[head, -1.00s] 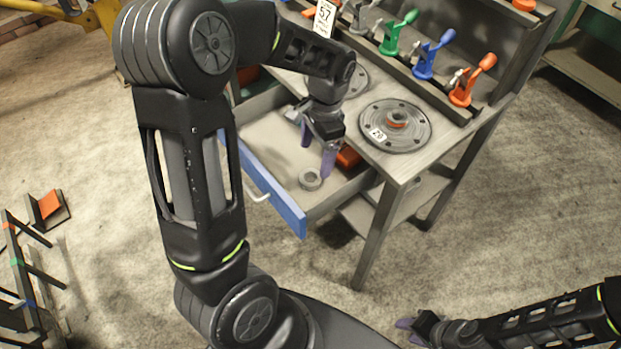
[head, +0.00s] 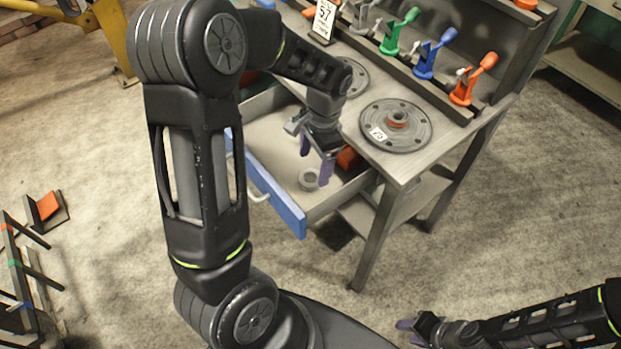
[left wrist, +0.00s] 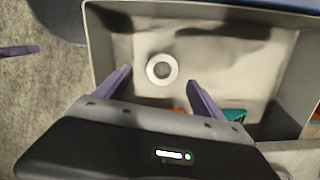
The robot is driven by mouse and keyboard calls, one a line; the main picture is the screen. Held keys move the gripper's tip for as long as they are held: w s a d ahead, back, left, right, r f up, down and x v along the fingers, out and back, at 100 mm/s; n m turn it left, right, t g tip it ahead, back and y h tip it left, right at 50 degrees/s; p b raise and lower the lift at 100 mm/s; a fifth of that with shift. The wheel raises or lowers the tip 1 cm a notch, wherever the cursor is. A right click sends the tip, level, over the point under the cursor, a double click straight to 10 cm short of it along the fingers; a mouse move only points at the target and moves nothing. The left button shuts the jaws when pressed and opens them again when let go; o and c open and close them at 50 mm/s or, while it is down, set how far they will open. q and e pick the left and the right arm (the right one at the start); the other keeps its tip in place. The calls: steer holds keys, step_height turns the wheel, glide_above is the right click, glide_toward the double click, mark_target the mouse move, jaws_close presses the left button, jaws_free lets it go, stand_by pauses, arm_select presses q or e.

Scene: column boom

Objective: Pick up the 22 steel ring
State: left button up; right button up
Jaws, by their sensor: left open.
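A small grey steel ring (head: 308,182) lies flat on the floor of the open drawer (head: 285,205), near its front right corner. No number is readable on it. My left gripper (head: 316,163) is open and empty above the drawer, with one purple finger overlapping the ring's right edge in the head view. In the left wrist view the ring (left wrist: 151,72) lies just beyond the gap between the two fingertips (left wrist: 160,80), apart from both. My right gripper (head: 409,332) is low at the bottom right, far from the drawer, its fingers apart and empty.
The drawer's walls surround the ring, and an orange thing (head: 348,157) lies in the drawer to its right. A flanged disc (head: 415,130) with a label sits on the bench top. Green, blue and orange clamps (head: 463,93) line the back ledge.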

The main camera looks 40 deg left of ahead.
mark_target(311, 177)
arm_select(q)
steer(key=shift+f, duration=0.15)
steer(key=f, duration=0.5)
steer(key=shift+s+a+p, duration=0.15)
steer(key=shift+a+p, duration=0.2)
steer(key=shift+p, duration=0.05)
steer(key=shift+c, duration=0.5)
jaws_close()
